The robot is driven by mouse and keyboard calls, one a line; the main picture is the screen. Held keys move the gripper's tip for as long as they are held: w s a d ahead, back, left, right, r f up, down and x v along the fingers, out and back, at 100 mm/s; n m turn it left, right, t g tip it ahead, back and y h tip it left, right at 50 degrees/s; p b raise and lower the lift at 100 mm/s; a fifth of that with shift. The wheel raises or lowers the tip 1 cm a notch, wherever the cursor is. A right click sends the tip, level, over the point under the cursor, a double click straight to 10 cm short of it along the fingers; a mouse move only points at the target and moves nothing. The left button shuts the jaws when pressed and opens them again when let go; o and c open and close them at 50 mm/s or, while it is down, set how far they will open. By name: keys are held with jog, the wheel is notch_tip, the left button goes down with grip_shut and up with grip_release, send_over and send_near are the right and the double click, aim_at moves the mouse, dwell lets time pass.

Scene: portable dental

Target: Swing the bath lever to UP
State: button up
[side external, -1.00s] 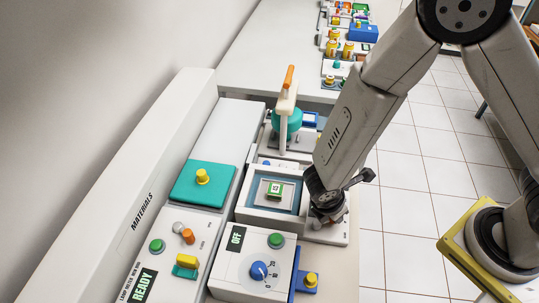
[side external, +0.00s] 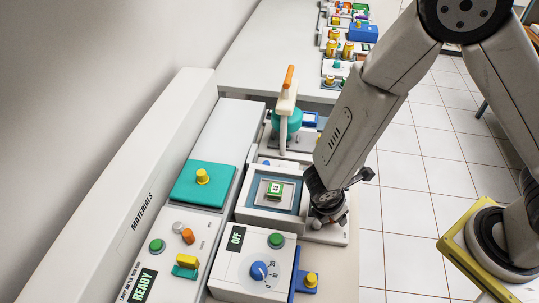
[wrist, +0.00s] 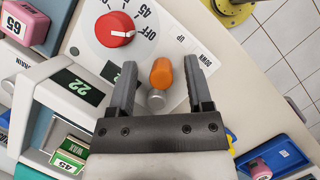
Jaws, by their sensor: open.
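The bath lever (wrist: 162,72) has an orange handle and a grey metal stem. In the wrist view it stands between the two fingers of my gripper (wrist: 160,62), with a gap on either side. My gripper is open. The UP label (wrist: 180,38) and the DOWN label (wrist: 206,57) are printed on the panel just beyond the handle. The handle appears nearer UP in the picture, but I cannot tell its exact setting. In the side view my gripper (side external: 328,215) is low beside the bath (side external: 268,211), and my wrist hides the lever there.
A red dial (wrist: 115,30) and a dark display reading 22 (wrist: 80,84) lie beside the lever. A green block marked 45 (wrist: 70,154) sits in the bath. A blue tray (wrist: 275,155) lies at lower right. A teal pad (side external: 202,184) and a blue-knobbed unit (side external: 259,270) are nearby.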

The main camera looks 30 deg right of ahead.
jog(key=shift+r, duration=0.15)
jog(key=v, duration=0.7)
jog(key=shift+a+r, duration=0.2)
jog(key=d+r+m+t+y, duration=0.1)
jog(key=d+r+m+y, duration=0.1)
jog(key=d+r+m, duration=0.2)
jog(key=d+r+m+t+y, duration=0.1)
jog(key=d+r+m, duration=0.3)
jog(key=d+m, duration=0.7)
jog(key=shift+w+m+t+y, duration=0.4)
jog(key=shift+m+y, duration=0.3)
jog(key=shift+m, duration=0.9)
jog(key=shift+a+r, duration=0.1)
